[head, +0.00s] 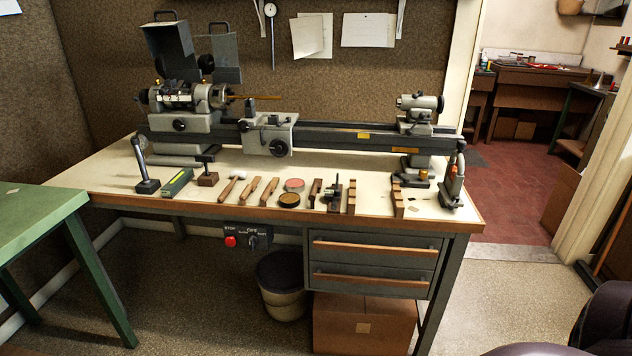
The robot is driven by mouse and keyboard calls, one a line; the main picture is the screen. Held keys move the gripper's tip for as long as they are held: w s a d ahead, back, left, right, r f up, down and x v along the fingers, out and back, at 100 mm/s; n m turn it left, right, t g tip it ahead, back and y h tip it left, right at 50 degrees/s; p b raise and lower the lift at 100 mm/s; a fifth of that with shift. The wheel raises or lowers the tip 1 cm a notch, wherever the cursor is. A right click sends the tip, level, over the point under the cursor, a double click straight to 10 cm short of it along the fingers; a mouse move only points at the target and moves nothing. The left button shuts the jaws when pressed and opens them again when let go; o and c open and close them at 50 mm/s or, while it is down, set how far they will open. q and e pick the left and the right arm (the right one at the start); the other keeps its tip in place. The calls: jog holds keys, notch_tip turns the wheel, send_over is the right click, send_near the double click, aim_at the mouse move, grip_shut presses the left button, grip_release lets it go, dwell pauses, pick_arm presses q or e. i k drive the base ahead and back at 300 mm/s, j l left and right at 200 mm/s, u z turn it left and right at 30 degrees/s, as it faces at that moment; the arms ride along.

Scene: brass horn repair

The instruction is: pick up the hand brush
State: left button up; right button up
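No hand brush can be made out with certainty. A row of small tools lies along the front of the cream bench top (100,178). It includes a small mallet-like tool (232,187), wooden-handled pieces (270,191) and a dark brown narrow piece (315,191). Further right are an upright wooden piece (351,198) and a notched wooden block (398,201). They are too small to tell which, if any, is the brush. Neither of my grippers is in view.
A lathe (330,135) fills the back of the bench. Two round tins (289,200) sit among the tools. A green table (35,220) stands at left. Drawers (372,262), a bin (283,290) and a cardboard box (362,325) are below. The floor in front is mostly clear.

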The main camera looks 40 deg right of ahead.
aim_at(317, 184)
jog(key=i+l, duration=0.15)
jog(key=l, duration=0.15)
jog(key=i+l, duration=0.15)
jog(key=l, duration=0.2)
jog(key=i+l, duration=0.15)
jog(key=l, duration=0.15)
jog(key=i+l, duration=0.15)
jog(key=l, duration=0.2)
